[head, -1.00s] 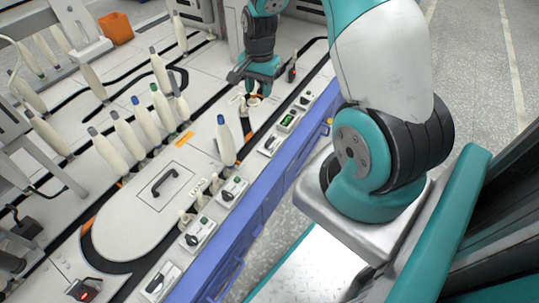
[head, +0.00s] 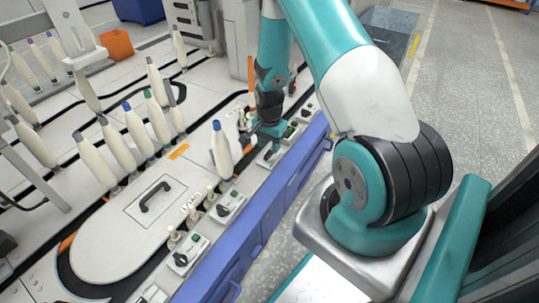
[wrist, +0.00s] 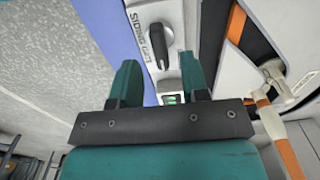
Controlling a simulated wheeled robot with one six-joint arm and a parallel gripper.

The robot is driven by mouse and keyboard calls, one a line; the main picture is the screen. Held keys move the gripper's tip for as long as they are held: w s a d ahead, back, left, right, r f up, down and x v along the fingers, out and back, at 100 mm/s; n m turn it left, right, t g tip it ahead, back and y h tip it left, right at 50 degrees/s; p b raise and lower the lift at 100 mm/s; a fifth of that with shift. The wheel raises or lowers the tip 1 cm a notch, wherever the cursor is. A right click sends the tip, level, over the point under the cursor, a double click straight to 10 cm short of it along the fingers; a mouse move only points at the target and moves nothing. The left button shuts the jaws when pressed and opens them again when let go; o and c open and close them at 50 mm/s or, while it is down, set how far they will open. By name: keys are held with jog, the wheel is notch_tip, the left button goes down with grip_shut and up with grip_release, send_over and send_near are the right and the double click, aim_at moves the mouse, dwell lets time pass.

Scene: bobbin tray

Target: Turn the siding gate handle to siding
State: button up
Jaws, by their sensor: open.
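The siding gate handle (wrist: 158,46) is a black knob on a pale plate in the wrist view, beside printed letters reading "SIDING GATE". It points roughly along the plate. My gripper (wrist: 157,78) is open and empty, its two teal fingers apart, with the handle just beyond the fingertips and not between them. A small green indicator (wrist: 169,99) shows between the fingers. In the head view my gripper (head: 265,142) is low over the row of control boxes at the blue bench edge, and hides most of the handle there.
A white bobbin with a blue tip (head: 221,150) stands close to the left of my gripper. An orange-and-white bar (wrist: 274,120) is to the right in the wrist view. Another control box (head: 225,207) sits nearer along the edge. Open floor (head: 465,70) lies right of the bench.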

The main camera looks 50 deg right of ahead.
aim_at(269, 154)
jog(key=shift+f+b, duration=0.35)
jog(key=shift+f, duration=1.1)
jog(key=shift+c, duration=0.4)
grip_shut()
